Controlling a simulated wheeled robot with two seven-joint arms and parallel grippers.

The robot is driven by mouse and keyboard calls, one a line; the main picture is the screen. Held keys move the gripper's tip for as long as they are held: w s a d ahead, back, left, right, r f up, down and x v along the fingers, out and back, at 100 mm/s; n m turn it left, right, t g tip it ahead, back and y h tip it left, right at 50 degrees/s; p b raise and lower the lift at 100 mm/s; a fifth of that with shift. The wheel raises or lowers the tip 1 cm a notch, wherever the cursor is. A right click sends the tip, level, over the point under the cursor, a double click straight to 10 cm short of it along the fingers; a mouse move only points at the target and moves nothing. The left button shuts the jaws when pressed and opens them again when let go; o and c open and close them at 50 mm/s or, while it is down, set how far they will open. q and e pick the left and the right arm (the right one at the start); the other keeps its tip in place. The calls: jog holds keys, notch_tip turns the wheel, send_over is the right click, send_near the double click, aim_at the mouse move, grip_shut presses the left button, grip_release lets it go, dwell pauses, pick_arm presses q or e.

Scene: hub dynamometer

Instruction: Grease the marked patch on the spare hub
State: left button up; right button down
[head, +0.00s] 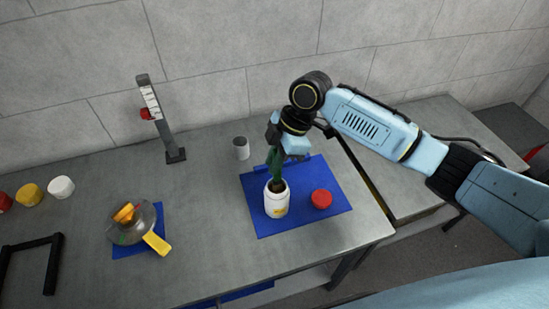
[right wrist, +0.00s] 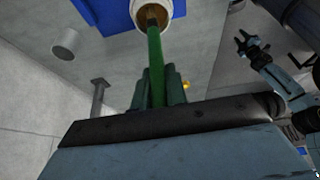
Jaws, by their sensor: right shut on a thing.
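My right gripper (head: 276,158) is shut on a green-handled brush (right wrist: 154,55), pointing down. The brush's lower end is inside a white jar (head: 276,207) with a yellow label; its tip is hidden. The jar stands open on a blue mat (head: 325,222). A rounded grey metal part (head: 125,234), seemingly the spare hub, sits at the left on a smaller blue mat (head: 126,250). It has an orange piece on top and a yellow handle-like piece in front. I cannot make out a marked patch. My left gripper (right wrist: 246,42) shows small in the right wrist view, jaws apart and empty.
A red lid (head: 321,199) lies right of the jar. A grey cup (head: 241,148) and an upright scale post (head: 158,118) stand behind. Red, yellow and white caps (head: 61,187) and a black frame (head: 50,263) are at the left. Table between the mats is clear.

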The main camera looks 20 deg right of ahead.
aim_at(274, 150)
jog(key=shift+s+f, duration=0.1)
jog(key=shift+f, duration=0.05)
dwell(1.3)
jog(key=shift+p, duration=0.35)
jog(key=shift+r, duration=0.25)
notch_tip(274, 150, up, 5)
jog(key=p, duration=0.5)
jog(key=shift+f, duration=0.2)
jog(key=shift+r+p, duration=0.7)
jog(key=shift+r, duration=0.4)
